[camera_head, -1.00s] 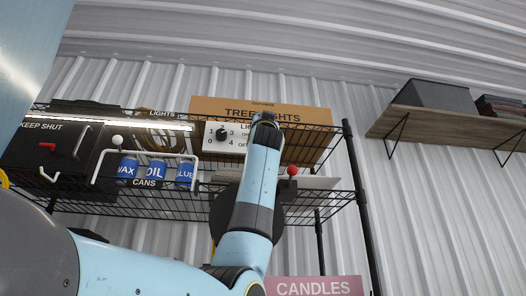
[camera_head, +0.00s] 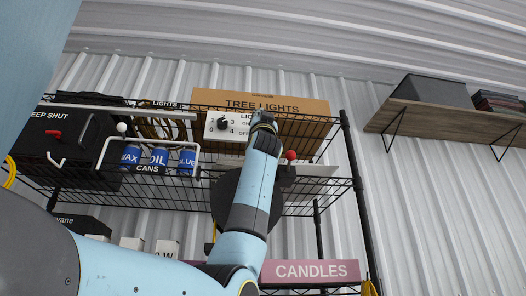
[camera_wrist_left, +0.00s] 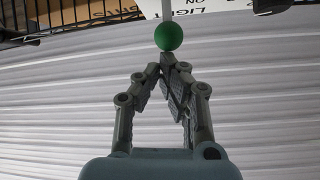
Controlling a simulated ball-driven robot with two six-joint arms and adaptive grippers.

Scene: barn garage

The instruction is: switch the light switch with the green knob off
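The white switch panel (camera_head: 213,127) with a black dial and ON/OFF lettering sits on the upper wire shelf, in front of the tree lights box. My left gripper (camera_head: 263,118) is raised to the panel's right end and hides the green knob in the head view. In the left wrist view the green knob (camera_wrist_left: 168,37) is a ball on a pale lever, just beyond the tips of my left gripper (camera_wrist_left: 161,66). The fingers converge with tips together, nothing visible between them. Whether the tips touch the knob I cannot tell. The light strip (camera_head: 150,113) at the left is dark. My right gripper is not in view.
A red-knobbed lever (camera_head: 290,155) stands right of my arm. Left are blue cans (camera_head: 159,157), a white-knobbed lever (camera_head: 122,127) and a black KEEP SHUT box (camera_head: 62,150). The tree lights box (camera_head: 300,108) is behind. A wooden wall shelf (camera_head: 445,122) is at the right.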

